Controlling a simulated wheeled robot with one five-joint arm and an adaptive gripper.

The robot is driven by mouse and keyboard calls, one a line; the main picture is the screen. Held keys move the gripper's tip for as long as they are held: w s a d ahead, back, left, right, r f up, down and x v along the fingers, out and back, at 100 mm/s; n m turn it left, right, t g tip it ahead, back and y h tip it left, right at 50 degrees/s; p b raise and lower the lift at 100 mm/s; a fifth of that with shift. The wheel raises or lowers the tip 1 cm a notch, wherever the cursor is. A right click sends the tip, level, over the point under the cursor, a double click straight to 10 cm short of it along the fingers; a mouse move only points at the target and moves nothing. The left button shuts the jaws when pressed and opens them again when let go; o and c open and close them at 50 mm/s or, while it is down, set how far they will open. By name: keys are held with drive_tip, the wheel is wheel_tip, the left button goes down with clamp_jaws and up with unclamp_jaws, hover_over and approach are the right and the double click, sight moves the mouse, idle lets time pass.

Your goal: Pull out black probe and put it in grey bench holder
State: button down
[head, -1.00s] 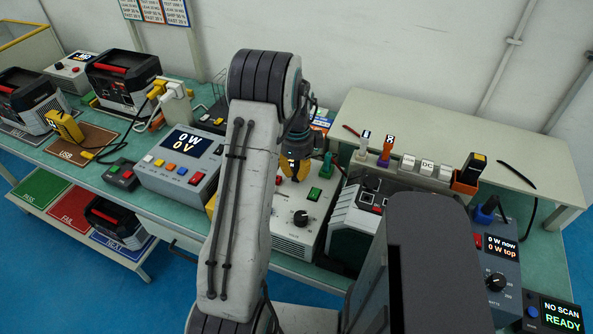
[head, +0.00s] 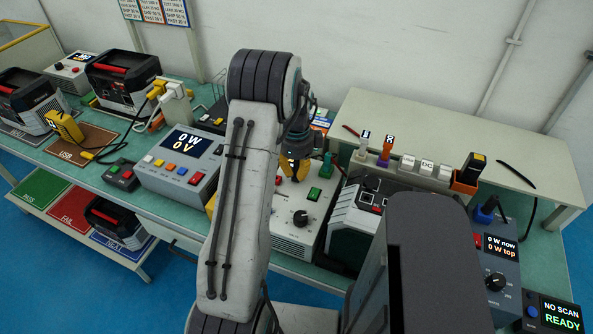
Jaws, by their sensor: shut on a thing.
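My gripper (head: 295,171) points down over the top of the white bench unit (head: 299,218), beside a green plug (head: 326,164). Its yellow-tipped fingers are shut on a small dark thing, which looks like the black probe; the fingers hide most of it. I cannot tell whether its tip is still in a socket. On the raised shelf at the right stand small pale holders, among them one marked DC (head: 427,168). I cannot tell for sure which is the grey bench holder.
A grey meter (head: 180,165) reading 0 W, 0 V stands left of my arm. An orange holder (head: 464,184) and a purple plug (head: 385,155) stand on the shelf (head: 490,140). A dark-topped unit (head: 352,215) sits right of the white unit.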

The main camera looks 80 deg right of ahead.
drive_tip(key=shift+r+p, duration=0.5)
drive_tip(key=shift+r, duration=0.4)
idle(1.1)
drive_tip(key=shift+r+p, duration=0.65)
drive_tip(key=shift+r, duration=0.3)
drive_tip(key=shift+w+d, duration=0.1)
drive_tip(key=shift+w, duration=0.05)
